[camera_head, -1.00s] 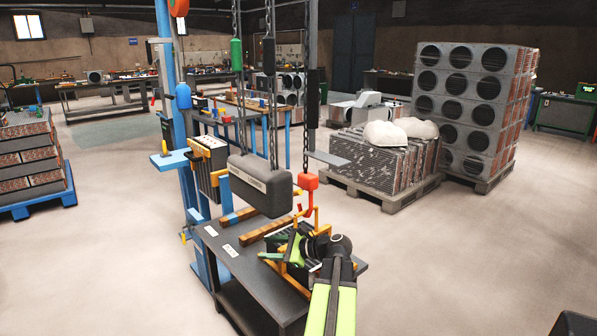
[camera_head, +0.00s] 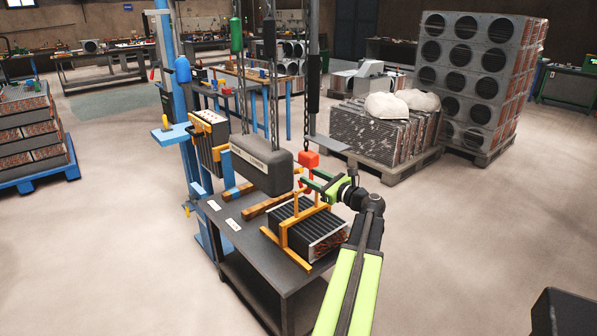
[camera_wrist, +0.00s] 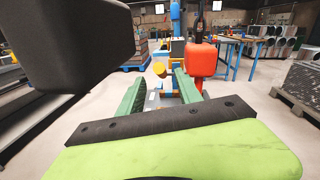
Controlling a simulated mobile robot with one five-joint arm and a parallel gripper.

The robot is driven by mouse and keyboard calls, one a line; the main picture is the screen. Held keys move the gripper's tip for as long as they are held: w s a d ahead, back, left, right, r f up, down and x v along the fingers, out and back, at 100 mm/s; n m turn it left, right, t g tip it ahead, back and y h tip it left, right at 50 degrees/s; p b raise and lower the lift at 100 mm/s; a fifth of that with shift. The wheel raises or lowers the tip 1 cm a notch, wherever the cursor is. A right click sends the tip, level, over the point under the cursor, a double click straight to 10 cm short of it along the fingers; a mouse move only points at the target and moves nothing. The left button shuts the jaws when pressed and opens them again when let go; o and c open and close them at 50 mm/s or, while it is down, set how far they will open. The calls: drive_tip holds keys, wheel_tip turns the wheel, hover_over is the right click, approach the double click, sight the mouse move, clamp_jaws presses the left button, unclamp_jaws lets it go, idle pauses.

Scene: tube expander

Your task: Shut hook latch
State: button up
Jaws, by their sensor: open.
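A red hook block (camera_head: 308,160) hangs on a chain above the workbench; it also shows in the wrist view (camera_wrist: 201,60). The latch itself is too small to make out. My gripper (camera_head: 309,179), with green fingers, is open just below and beside the block in the head view. In the wrist view my gripper (camera_wrist: 158,84) has its fingers apart with nothing held, and the block is just right of and above the right finger. An orange lifting frame (camera_head: 284,236) stands around a finned coil (camera_head: 312,232) under the hook. Whether hook and frame connect is unclear.
The dark workbench (camera_head: 237,242) carries the coil. A grey machine body (camera_head: 262,170) hangs on chains left of the hook. A blue column (camera_head: 168,100) stands behind. A yellow-orange knob (camera_wrist: 159,69) shows between my fingers in the wrist view. Open floor lies right.

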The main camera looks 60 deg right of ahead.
sight(298, 170)
drive_tip(key=x, duration=0.7)
clamp_jaws()
idle(1.2)
